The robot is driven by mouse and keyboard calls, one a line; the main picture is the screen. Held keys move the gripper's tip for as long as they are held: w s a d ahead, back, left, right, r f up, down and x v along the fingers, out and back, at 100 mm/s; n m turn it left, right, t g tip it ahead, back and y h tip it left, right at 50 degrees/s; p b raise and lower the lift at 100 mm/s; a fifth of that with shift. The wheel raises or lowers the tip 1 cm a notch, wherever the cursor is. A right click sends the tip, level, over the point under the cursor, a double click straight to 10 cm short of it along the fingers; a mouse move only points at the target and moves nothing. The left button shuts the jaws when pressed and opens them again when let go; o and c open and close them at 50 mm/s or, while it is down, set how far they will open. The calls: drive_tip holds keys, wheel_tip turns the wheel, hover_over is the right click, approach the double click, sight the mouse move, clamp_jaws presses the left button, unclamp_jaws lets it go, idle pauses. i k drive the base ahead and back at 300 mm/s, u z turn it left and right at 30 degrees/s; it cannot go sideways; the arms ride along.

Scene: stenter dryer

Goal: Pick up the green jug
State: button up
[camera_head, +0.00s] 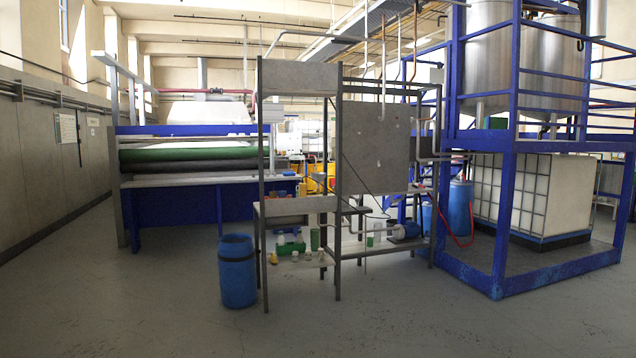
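Several small green items are on the low shelf of the dark metal rack (338,212), some distance ahead. A wide green item (289,248) lies at the shelf's left part. A taller green upright container (315,238) stands just right of it. A small green item (370,241) shows further right on the shelf. They are too small to tell for certain which is the jug. My gripper is not in view.
A blue barrel (238,270) stands on the floor left of the rack. Small bottles stand along the shelf's front. A blue steel frame (497,230) with a caged white tank (535,193) is at right. The near floor (390,310) is clear.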

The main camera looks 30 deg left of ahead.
sight(314, 233)
drive_tip(key=u, duration=1.85)
drive_tip(key=i, duration=7.6)
